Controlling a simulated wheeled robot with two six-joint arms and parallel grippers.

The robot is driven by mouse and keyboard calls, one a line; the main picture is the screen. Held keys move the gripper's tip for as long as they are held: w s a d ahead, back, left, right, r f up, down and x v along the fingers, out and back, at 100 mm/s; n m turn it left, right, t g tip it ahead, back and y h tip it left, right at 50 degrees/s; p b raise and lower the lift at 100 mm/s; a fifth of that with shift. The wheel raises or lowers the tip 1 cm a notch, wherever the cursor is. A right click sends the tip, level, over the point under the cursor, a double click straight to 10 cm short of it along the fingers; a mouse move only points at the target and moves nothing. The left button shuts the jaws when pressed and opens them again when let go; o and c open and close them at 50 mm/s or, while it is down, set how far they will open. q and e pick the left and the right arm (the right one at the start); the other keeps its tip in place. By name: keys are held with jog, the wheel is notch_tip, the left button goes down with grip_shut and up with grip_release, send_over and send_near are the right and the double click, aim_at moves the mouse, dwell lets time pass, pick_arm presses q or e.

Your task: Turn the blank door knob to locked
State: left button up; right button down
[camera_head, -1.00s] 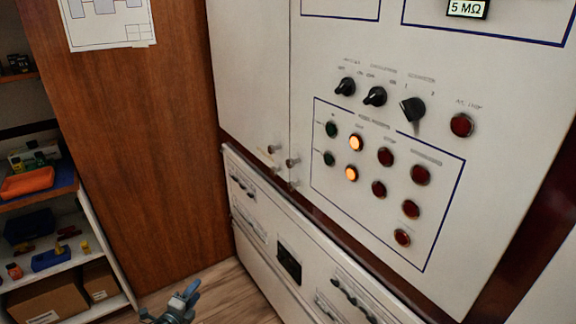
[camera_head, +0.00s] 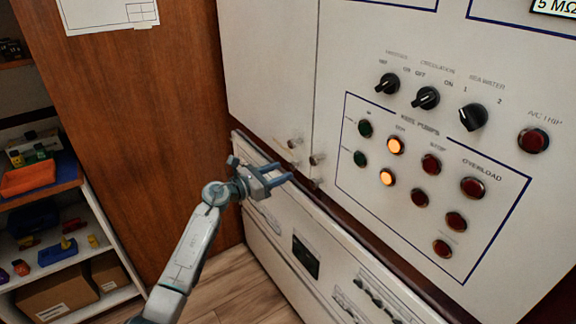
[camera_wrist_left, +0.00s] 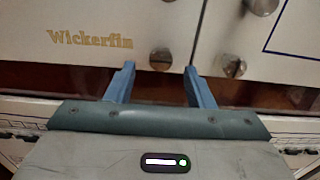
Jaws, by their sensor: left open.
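The plain left cabinet door (camera_head: 265,70) has no controls on it. Small metal knobs sit by the seam between it and the control door: one on the plain door (camera_head: 293,143), one on the control door (camera_head: 317,159). In the left wrist view a round knob (camera_wrist_left: 161,58) on the door lettered "Wickerfin" lies between my fingertips in the picture, seemingly ahead of them. Its turn position is unclear. Two more knobs (camera_wrist_left: 233,67) show to the right. My left gripper (camera_head: 281,172) is open and empty, just below the door knobs. My right gripper is out of view.
The control door carries black rotary switches (camera_head: 426,98) and red, green and lit orange lamps (camera_head: 395,146). A lower white cabinet (camera_head: 300,255) with handles lies beneath. A wooden panel (camera_head: 140,130) and shelves with bins (camera_head: 45,255) stand left.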

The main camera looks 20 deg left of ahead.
aim_at(291, 167)
pick_arm(q)
jog(key=shift+x, duration=1.2)
jog(key=shift+w+d+r, duration=0.1)
jog(key=shift+w+d, duration=0.2)
jog(key=shift+d, duration=0.05)
jog(key=c, duration=1)
jog(key=shift+p, duration=0.3)
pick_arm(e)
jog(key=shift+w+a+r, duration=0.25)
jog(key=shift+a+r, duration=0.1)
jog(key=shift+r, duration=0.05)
